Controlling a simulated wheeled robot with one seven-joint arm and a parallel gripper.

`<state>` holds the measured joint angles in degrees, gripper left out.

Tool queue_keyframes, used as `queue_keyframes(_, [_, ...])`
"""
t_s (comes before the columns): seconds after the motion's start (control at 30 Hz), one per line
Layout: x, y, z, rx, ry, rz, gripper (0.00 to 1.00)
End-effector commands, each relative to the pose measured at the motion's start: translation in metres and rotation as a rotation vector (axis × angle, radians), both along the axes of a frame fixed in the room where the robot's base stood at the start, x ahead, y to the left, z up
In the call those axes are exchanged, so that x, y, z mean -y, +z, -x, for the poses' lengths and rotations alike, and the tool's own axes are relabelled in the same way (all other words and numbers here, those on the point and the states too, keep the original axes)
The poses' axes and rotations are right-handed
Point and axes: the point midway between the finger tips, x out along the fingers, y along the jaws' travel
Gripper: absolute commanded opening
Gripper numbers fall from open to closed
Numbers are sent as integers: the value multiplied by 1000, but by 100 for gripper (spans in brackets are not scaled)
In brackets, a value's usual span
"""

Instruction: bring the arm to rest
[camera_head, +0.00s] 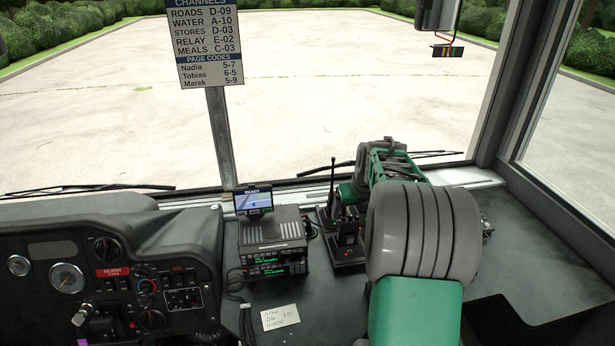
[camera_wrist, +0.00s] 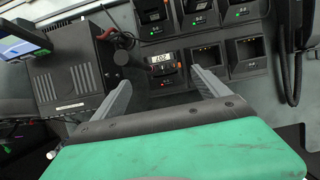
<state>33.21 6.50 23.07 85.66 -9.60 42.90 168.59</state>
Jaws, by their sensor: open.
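My arm (camera_head: 420,240), green and grey, reaches forward over the dashboard shelf at the right of the head view. It hides my gripper there. In the wrist view my gripper (camera_wrist: 160,88) is open, with its two grey fingers apart and nothing between them that it grips. Beyond the fingertips a small handset with a lit display (camera_wrist: 158,60) sits in the charger rack (camera_wrist: 205,52). I cannot tell the exact gap between fingertips and handset, but they look apart.
A radio unit (camera_head: 272,245) with a small screen (camera_head: 254,201) stands left of the arm; it also shows in the wrist view (camera_wrist: 68,80). Other rack slots hold handsets or are empty. A corded handset (camera_wrist: 291,55) hangs at right. A paper note (camera_head: 281,318) lies in front.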

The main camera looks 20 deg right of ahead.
Motion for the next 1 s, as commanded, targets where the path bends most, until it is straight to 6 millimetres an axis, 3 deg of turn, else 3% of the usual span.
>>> queue_keyframes(0.07, [-8, 4, 1, -4, 55, 20, 85])
queue_keyframes(0.17, [-35, 16, 6, -27, 263, 95, 85])
queue_keyframes(0.37, [-120, 45, 40, -94, 1005, 364, 85])
queue_keyframes(0.6, [-212, 58, 111, -150, 2010, 736, 85])
queue_keyframes(0.83, [-265, 46, 183, -160, 2868, 1080, 85])
queue_keyframes(0.87, [-269, 44, 190, 158, -2926, -1106, 85])
queue_keyframes(1.0, [-276, 37, 206, 133, -2722, -1035, 85])
